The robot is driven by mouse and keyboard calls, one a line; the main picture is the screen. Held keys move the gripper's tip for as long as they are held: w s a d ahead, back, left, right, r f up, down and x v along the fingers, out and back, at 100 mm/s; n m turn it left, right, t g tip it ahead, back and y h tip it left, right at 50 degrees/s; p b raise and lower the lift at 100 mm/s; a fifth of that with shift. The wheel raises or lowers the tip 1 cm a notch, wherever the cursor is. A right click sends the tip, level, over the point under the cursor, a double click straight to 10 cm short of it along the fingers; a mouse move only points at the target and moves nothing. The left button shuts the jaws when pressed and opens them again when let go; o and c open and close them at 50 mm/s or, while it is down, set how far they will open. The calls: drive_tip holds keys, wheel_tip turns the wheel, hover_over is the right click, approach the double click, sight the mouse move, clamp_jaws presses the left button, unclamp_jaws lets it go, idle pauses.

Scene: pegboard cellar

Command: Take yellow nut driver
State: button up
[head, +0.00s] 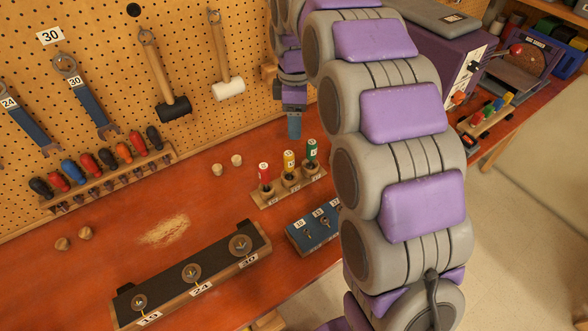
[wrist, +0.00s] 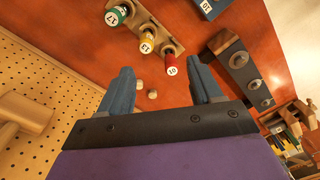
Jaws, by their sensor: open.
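The yellow nut driver (head: 289,160) stands upright in a small wooden rack (head: 266,199), between a red one (head: 264,174) and a green one (head: 311,151). The wrist view shows the yellow nut driver (wrist: 148,40) beyond my fingertips, with the red one (wrist: 171,65) nearest and the green one (wrist: 116,14) farthest. My gripper (head: 294,125) hangs above and behind the rack in the head view. In the wrist view my gripper (wrist: 160,64) has its blue fingers spread with nothing between them. It appears apart from the nut drivers.
A blue block (head: 312,229) with small sockets sits in front of the rack, partly hidden by my arm. A dark tray (head: 165,286) with round pieces lies at front left. Screwdrivers (head: 105,160) line the pegboard (head: 100,20).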

drive_tip(key=w+a+n, duration=0.1)
drive_tip(key=w+a, duration=0.1)
drive_tip(key=w, duration=0.1)
drive_tip(key=b, duration=0.3)
approach(288, 161)
drive_tip(key=shift+n, duration=0.3)
drive_tip(key=f, duration=0.4)
drive_tip(key=w+f, duration=0.1)
drive_tip(key=f, duration=0.1)
drive_tip(key=shift+w+f, duration=0.1)
drive_tip(key=shift+f, duration=0.15)
drive_tip(key=shift+f+b, duration=1.05)
drive_tip(key=shift+f, duration=1.65)
drive_tip(key=shift+w, duration=0.1)
drive_tip(key=c, duration=1.2)
